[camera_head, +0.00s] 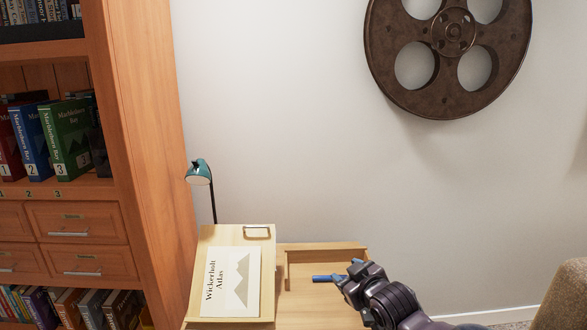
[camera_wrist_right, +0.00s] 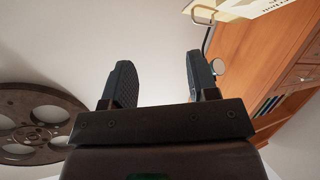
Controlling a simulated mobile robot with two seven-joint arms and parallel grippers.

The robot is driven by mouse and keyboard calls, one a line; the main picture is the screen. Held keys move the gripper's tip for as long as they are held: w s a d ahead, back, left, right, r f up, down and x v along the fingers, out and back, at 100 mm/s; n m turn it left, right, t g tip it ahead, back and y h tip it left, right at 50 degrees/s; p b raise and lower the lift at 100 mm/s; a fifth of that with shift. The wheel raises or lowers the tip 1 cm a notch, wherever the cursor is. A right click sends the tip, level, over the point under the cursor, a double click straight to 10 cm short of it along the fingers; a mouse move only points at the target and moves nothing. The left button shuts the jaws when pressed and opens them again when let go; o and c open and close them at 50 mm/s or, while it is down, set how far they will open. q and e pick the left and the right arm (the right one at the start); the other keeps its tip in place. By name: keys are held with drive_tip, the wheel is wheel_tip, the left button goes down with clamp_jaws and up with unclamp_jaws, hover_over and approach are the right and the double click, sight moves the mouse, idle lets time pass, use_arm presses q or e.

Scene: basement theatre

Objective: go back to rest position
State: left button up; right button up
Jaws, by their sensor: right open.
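My right gripper (camera_head: 340,278) reaches in from the lower right in the head view, above the right part of a light wooden desk (camera_head: 300,305). In the right wrist view its two dark fingers (camera_wrist_right: 160,85) stand apart with nothing between them. A blue thing (camera_head: 322,278) shows by the fingertips in the head view; I cannot tell whether it is part of the gripper. My left gripper is not in view.
A slanted stand (camera_head: 210,238) holds a white "Wickerholt Atlas" (camera_head: 231,282). A teal lamp (camera_head: 199,173) stands behind it. A wooden bookcase (camera_head: 150,120) rises at left. A film reel (camera_head: 453,32) hangs on the wall. An armchair (camera_head: 565,300) is at lower right.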

drive_tip(key=s+d+f+m+h+p, duration=0.1)
drive_tip(key=s+d+f, duration=0.3)
drive_tip(key=s, duration=1)
drive_tip(key=s+d+f+m+g+h+p, duration=0.1)
drive_tip(key=s+d+f, duration=0.4)
drive_tip(key=s, duration=0.9)
drive_tip(key=s+d+f+m+g+h+p, duration=0.1)
drive_tip(key=s+d+f+m, duration=0.4)
drive_tip(key=s, duration=0.9)
drive_tip(key=shift+s+d+f+h+p, duration=0.15)
drive_tip(key=shift+s+f+h+p, duration=0.2)
drive_tip(key=shift+f+h+p, duration=0.6)
